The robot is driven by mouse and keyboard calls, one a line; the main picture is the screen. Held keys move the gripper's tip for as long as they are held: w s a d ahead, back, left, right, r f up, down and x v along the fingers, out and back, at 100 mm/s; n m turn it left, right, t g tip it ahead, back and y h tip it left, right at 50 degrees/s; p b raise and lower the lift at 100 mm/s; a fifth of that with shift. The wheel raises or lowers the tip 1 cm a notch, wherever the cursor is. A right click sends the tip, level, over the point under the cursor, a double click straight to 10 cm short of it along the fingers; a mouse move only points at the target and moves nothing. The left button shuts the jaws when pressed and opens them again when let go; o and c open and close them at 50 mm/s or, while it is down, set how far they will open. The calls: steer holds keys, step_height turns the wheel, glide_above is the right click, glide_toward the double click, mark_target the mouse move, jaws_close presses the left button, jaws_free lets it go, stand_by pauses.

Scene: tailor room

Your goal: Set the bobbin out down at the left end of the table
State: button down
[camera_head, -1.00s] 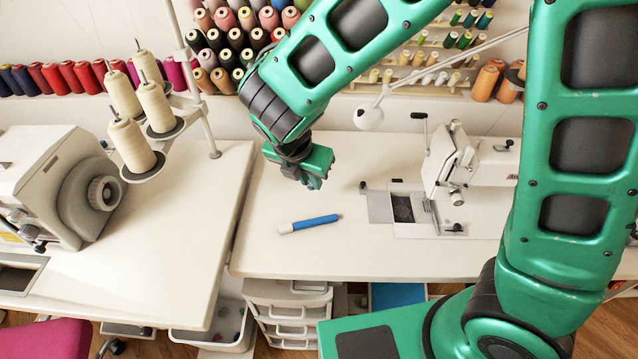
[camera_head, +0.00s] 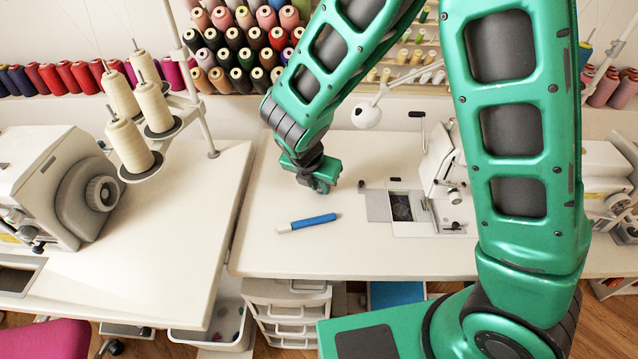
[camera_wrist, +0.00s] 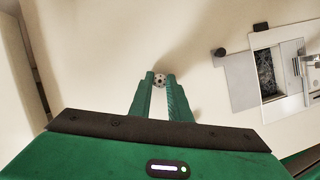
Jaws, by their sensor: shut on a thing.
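My gripper (camera_head: 322,187) is above the white table (camera_head: 350,265), left of the sewing machine. In the wrist view, my gripper (camera_wrist: 160,82) is shut on a small round metal bobbin (camera_wrist: 160,80) with holes in it. The bobbin sits between the fingertips, over the bare table top. In the head view the bobbin is too small or hidden to make out. I cannot tell whether it touches the table.
A blue and white pen-like tool (camera_head: 306,223) lies on the table in front of my gripper. The sewing machine (camera_head: 440,165) stands to the right. A second table (camera_head: 190,215) with a large machine (camera_head: 55,185) and a cone stand is at left.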

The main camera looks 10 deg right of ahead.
steer(key=c, duration=1.7)
jaws_free()
steer(key=shift+f, duration=0.1)
steer(key=shift+o, duration=0.2)
steer(key=v, duration=1.2)
steer(key=shift+s, duration=0.1)
